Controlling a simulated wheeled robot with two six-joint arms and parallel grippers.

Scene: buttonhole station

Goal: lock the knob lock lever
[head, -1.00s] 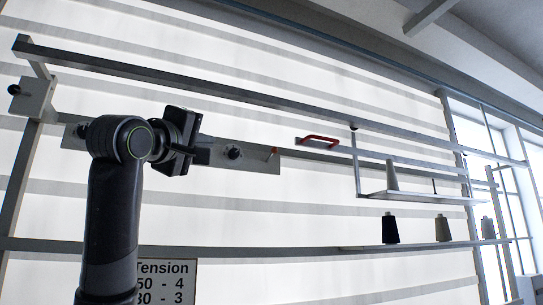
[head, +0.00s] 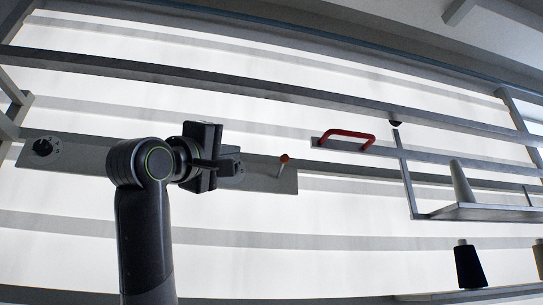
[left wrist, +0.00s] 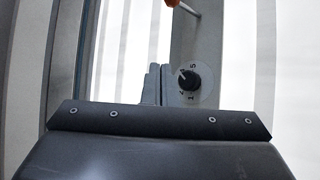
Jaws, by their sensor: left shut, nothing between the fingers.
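The lock lever (head: 284,160) is a short pale rod with an orange-brown tip, standing on the right part of a long grey plate (head: 268,182). In the left wrist view, its rod (left wrist: 189,9) and orange tip show at the top edge. A black dial knob (left wrist: 189,79) with a numbered pale disc sits on the plate below the lever there. In the head view, this knob is mostly hidden behind my left gripper (head: 236,160). The gripper is shut and empty, in front of the plate and left of the lever. My right gripper is out of view.
Another dial knob (head: 43,147) sits at the plate's left end. A red handle (head: 347,136) is on a rail to the right. A shelf (head: 480,211) holds a grey cone (head: 462,183); a black cone (head: 468,266) stands lower. Grey rails cross the bright wall.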

